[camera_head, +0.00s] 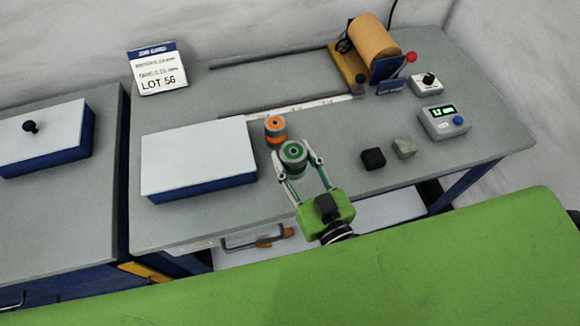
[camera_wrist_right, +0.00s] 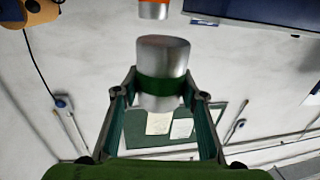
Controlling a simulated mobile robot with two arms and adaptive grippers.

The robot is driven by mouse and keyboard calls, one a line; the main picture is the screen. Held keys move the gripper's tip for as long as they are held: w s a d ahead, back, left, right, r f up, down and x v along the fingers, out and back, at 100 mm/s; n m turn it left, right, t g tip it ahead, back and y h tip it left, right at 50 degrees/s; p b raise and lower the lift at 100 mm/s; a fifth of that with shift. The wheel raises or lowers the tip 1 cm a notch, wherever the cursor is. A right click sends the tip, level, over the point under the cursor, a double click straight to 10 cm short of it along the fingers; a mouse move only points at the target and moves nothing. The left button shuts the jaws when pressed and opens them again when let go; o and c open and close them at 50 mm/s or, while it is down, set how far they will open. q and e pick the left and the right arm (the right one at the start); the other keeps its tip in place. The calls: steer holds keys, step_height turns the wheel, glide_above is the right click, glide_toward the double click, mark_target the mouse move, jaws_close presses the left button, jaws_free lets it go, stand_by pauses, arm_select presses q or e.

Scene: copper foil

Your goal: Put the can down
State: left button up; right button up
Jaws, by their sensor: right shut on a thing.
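A silver can with a green band and green top (camera_head: 293,154) is between the fingers of my right gripper (camera_head: 298,168), which is shut on it. In the right wrist view the same green-banded can (camera_wrist_right: 162,75) stands between the fingertips of the gripper (camera_wrist_right: 160,98). A second can with an orange top (camera_head: 275,128) is just behind and left of it in the head view; only its end (camera_wrist_right: 153,9) shows at the top of the wrist view. I cannot tell whether the held can touches the bench. My left gripper is not in view.
A white-topped blue box (camera_head: 197,155) lies left of the cans on the grey bench (camera_head: 330,140). To the right are a black block (camera_head: 373,158), a grey-green block (camera_head: 404,147) and a meter (camera_head: 443,122). A copper-coloured roll (camera_head: 374,43) stands at the back.

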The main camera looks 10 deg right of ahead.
steer(key=w+f+b, duration=0.2)
steer(key=f, duration=0.1)
steer(key=w+f+b, duration=0.1)
steer(key=f, duration=0.1)
steer(key=shift+w+d+f+b, duration=0.1)
steer(key=shift+w+d+b, duration=0.05)
steer(key=shift+w+b, duration=0.2)
steer(key=f+b, duration=0.3)
steer(key=shift+w+f, duration=0.2)
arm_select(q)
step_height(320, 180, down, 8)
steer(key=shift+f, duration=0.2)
arm_select(e)
steer(key=shift+r, duration=0.1)
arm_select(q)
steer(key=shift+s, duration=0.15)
arm_select(e)
steer(key=o, duration=1)
steer(key=shift+f, duration=0.2)
steer(key=shift+o, duration=1.3)
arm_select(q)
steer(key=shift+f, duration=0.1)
arm_select(e)
steer(key=shift+r, duration=0.15)
